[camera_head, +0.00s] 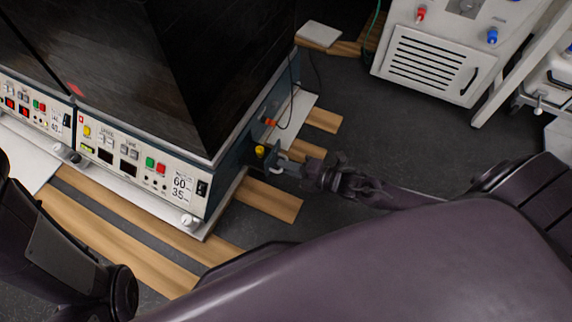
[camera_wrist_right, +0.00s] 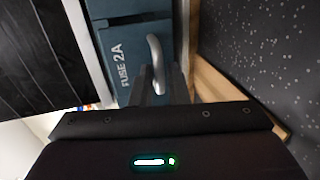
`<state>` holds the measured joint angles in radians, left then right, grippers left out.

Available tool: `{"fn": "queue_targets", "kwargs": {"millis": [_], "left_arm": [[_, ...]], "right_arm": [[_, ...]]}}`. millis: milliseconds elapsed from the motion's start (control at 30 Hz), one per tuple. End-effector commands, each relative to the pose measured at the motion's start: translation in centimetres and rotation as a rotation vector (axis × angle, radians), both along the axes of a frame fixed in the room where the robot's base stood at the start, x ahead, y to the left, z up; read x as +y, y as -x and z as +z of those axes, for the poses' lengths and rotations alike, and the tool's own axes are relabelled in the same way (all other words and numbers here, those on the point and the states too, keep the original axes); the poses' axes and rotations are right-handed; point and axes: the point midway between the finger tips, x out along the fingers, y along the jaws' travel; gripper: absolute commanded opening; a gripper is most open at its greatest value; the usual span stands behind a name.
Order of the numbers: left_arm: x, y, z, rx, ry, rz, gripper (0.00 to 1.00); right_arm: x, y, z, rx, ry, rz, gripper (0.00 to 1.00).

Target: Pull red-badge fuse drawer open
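The dark teal fuse drawer front, marked "FUSE 2A" (camera_wrist_right: 120,55), shows in the right wrist view with a curved grey handle (camera_wrist_right: 156,62). It is on the side of the bioreactor cabinet (camera_head: 140,150), whose front panel carries a small red square badge (camera_head: 82,119). My right gripper (camera_head: 277,167) is at that side face in the head view. In the wrist view its two fingers (camera_wrist_right: 163,85) stand apart, with the lower end of the handle between them; contact is not clear. The drawer looks flush. My left arm is at lower left, its gripper out of view.
A yellow knob (camera_head: 260,151) and an orange part (camera_head: 270,122) with a cable are close to the right gripper. Wooden slats (camera_head: 270,198) lie under the cabinet. A white vented unit (camera_head: 430,60) stands at the back right. Dark floor (camera_head: 370,120) between them is clear.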

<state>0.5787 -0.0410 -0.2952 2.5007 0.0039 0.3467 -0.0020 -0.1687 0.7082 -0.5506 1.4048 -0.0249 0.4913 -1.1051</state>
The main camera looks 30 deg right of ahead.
Motion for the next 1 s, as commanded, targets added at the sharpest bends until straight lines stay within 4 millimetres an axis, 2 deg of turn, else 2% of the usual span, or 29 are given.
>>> {"fn": "queue_targets", "kwargs": {"millis": [33,100,433,800,1000], "left_arm": [[0.0,0.1,0.0,-0.001,-0.001,0.000,0.36],[0.0,0.1,0.0,-0.002,0.000,0.000,0.36],[0.0,0.1,0.4,-0.003,0.000,-0.001,0.36],[-0.1,0.3,3.8,-0.009,-0.001,-0.002,0.36],[-0.5,-0.3,3.4,0.005,-0.012,-0.014,0.36]], "right_arm": [[0.0,0.0,0.0,0.000,0.000,0.000,0.22],[0.0,0.0,0.0,0.000,0.000,0.000,0.30],[-0.2,0.3,0.2,0.001,0.000,0.001,0.30],[-3.6,4.7,1.7,0.003,0.001,0.001,0.30],[-4.6,5.9,1.8,0.001,0.001,0.000,0.30]]}}
